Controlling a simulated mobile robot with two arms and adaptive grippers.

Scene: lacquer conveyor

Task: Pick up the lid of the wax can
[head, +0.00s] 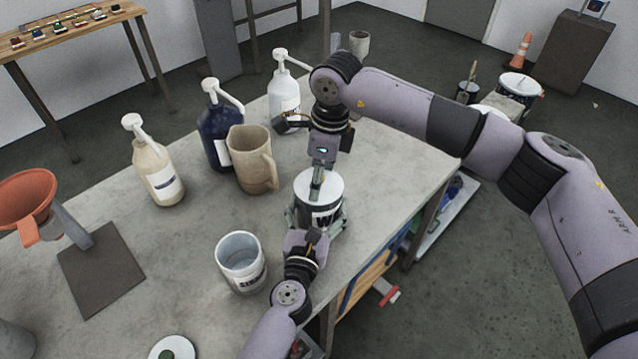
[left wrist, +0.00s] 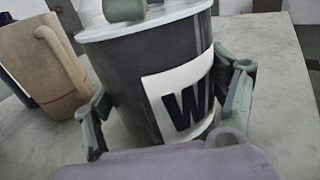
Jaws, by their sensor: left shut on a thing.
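The wax can (head: 304,217) is dark with a white "W" label and stands on the grey table near its right edge. Its white lid (head: 333,188) sits on top of it. My left gripper (head: 316,216) is shut around the can's body; in the left wrist view its green fingers (left wrist: 165,108) press both sides of the can (left wrist: 125,85). My right gripper (head: 317,193) points down onto the middle of the lid. Its finger gap is seen edge-on, and any knob there is hidden.
A beige mug (head: 250,160) and pump bottles, dark blue (head: 218,140), white (head: 284,95) and cream (head: 158,178), stand behind and left. An open grey can (head: 241,262) is close to my left wrist. An orange funnel (head: 28,195) is far left. The table between is clear.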

